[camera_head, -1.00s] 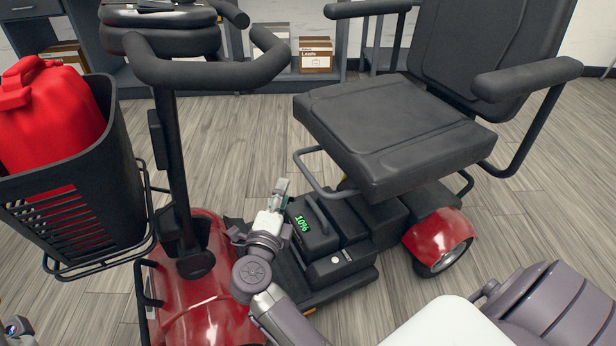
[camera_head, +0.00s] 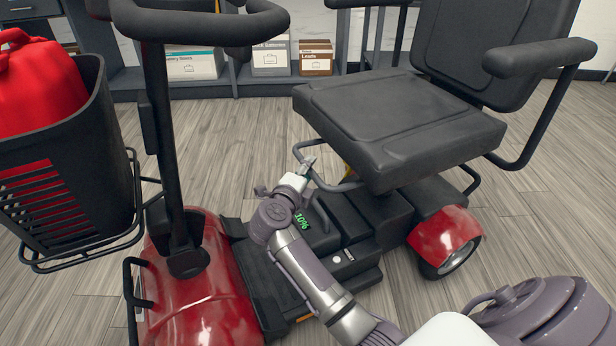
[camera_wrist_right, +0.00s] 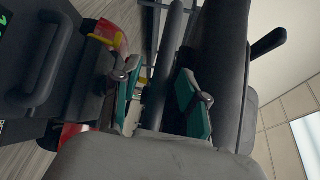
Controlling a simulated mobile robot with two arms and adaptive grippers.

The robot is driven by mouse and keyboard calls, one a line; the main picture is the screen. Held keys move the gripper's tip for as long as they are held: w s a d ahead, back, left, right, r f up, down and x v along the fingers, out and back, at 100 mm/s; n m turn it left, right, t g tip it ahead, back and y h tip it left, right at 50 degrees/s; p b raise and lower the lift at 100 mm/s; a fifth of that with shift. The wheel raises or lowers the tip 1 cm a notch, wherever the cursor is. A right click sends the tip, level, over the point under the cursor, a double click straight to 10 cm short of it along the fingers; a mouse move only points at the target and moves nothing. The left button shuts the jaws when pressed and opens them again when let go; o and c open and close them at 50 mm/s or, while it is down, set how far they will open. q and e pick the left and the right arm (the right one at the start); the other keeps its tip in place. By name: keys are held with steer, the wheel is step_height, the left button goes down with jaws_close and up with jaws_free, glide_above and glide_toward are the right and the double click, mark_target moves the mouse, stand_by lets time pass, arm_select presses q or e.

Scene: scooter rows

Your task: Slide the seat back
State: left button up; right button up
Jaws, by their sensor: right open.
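The scooter's black padded seat (camera_head: 400,120) sits above the battery box, with its backrest at the right. A grey bar loop (camera_head: 345,186) runs under the seat's front edge. My right gripper (camera_head: 307,168) is at the left part of this bar, just below the seat's front corner. In the right wrist view, its two green-padded fingers (camera_wrist_right: 162,103) are apart. The dark bar (camera_wrist_right: 172,50) runs between them, with no clear grip on it. The seat's dark side (camera_wrist_right: 217,60) is close beside the right finger. My left gripper is out of view.
The battery box (camera_head: 325,215) with a green 10% display lies below my right arm. The steering column (camera_head: 168,130) and black basket (camera_head: 75,210) with a red can (camera_head: 38,85) stand at the left. Shelves with boxes (camera_head: 315,58) line the back. The floor right of the scooter is clear.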

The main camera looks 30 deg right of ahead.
steer(key=shift+w+d, duration=0.3)
steer(key=shift+d, duration=0.1)
jaws_close()
